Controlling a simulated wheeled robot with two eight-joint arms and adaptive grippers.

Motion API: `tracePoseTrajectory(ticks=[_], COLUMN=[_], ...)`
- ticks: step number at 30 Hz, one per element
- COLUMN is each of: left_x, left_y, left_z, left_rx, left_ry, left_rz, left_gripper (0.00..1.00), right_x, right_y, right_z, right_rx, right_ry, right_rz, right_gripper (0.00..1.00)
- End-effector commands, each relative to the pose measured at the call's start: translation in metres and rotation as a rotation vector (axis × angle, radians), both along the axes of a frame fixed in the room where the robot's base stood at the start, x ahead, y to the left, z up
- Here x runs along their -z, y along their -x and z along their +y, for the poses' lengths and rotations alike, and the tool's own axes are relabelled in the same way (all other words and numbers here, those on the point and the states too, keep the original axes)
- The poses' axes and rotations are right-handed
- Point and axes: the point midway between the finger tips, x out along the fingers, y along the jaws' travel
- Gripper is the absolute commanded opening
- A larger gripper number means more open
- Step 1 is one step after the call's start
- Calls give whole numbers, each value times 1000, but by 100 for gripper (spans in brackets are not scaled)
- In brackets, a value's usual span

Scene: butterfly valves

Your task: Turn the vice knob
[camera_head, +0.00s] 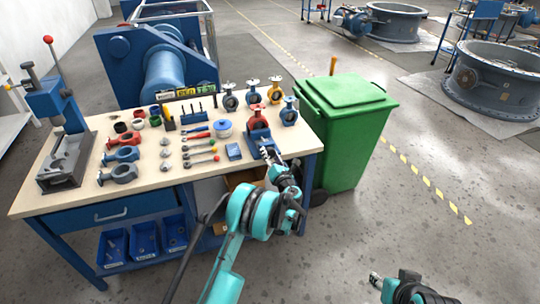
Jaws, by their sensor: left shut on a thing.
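The blue vice (259,142) stands at the right front of the workbench, with a red valve (257,119) upright in it. My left gripper (266,153) reaches up from the front to the vice's near end, at the bench's front edge. It is shut on the vice knob, which the fingers mostly hide. My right gripper (375,279) is low at the bottom right, over the floor and away from the bench. Its fingers are too small to tell whether they are open.
The workbench (80,205) carries several valves, tools and a blue press (52,100) at the left. A green bin (345,135) stands close at the bench's right. The floor at the right front is clear.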

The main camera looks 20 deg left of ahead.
Motion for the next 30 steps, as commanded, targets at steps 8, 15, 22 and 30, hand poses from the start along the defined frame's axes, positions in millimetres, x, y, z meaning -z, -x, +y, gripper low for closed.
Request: tracePoseTrajectory(ticks=[8, 15, 22, 30], left_x=[1, 0, 0, 1], left_y=[0, 0, 17, 66], left_z=[0, 0, -12, -46], left_rx=[-1, -1, 1, 3], left_ry=[2, 2, 1, 2], left_rz=[0, 0, 0, 0], left_gripper=[65, 65, 65, 65], right_x=[0, 0, 0, 0], right_y=[0, 0, 0, 0], right_z=[0, 0, 0, 0], right_rx=[0, 0, 0, 0], right_ry=[0, 0, 0, 0], right_rz=[0, 0, 0, 0], right_gripper=[40, 40, 40, 40])
